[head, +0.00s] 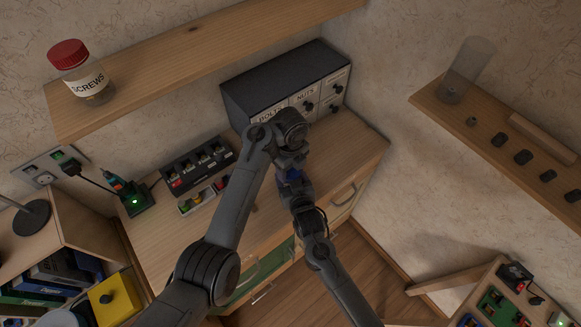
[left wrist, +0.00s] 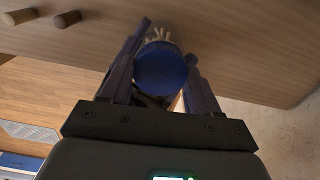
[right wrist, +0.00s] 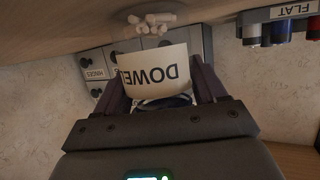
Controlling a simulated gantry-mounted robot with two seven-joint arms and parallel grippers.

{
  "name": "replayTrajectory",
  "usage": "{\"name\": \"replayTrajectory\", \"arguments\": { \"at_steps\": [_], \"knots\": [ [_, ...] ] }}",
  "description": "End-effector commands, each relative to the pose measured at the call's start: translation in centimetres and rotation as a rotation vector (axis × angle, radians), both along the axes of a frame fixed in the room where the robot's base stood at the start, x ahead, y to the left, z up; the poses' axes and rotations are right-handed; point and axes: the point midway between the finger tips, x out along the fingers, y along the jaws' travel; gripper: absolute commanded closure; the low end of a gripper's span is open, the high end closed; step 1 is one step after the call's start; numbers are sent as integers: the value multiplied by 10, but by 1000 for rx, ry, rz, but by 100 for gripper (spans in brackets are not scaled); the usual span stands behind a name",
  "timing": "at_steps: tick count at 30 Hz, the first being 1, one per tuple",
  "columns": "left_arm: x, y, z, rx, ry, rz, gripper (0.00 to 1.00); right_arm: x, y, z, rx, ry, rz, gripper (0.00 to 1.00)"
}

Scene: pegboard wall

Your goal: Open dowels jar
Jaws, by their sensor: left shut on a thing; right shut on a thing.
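The dowels jar has a pale label reading "DOWE..." upside down (right wrist: 157,72) in the right wrist view. My right gripper (right wrist: 155,88) is shut around the labelled body. Pale dowels (right wrist: 152,21) show past the label; I cannot tell whether they are inside the clear jar. The blue lid (left wrist: 160,69) is between the fingers of my left gripper (left wrist: 161,75), shut on it. In the head view a small blue patch (head: 293,175) shows between the two grippers; the rest of the jar is hidden. I cannot tell whether lid and body are apart.
A dark drawer cabinet (head: 285,80) stands on the wooden bench behind my arms. A red-lidded screws jar (head: 85,75) stands on the upper shelf. A clear empty-looking container (head: 468,68) stands on the right shelf. A black organizer (head: 200,163) lies left of my arms.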

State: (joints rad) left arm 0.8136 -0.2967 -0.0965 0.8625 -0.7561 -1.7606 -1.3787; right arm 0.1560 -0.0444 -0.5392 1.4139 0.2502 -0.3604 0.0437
Motion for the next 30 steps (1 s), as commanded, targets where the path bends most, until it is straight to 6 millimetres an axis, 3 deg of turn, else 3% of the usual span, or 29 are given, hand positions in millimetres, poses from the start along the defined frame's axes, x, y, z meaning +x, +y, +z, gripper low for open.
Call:
{"name": "replayTrajectory", "arguments": {
  "at_steps": [5, 14, 15, 19, 30],
  "knots": [
    [0, 0, 0, -1, -1, 219, 75, 0, 0, 0, 0, 1, 0, 100],
    [0, 0, 0, -1, -1, 236, 75, 0, 0, 0, 0, 1, 1, 100],
    [0, 0, 0, -1, -1, 235, 32, 0, 0, 0, 0, 1, 1, 100],
    [0, 0, 0, -1, -1, 234, 13, 0, 0, 0, 0, 1, 1, 100],
    [1, -1, 6, -2, -2, 233, 13, 0, 0, 0, 0, 1, 0, 100]
  ]
}}
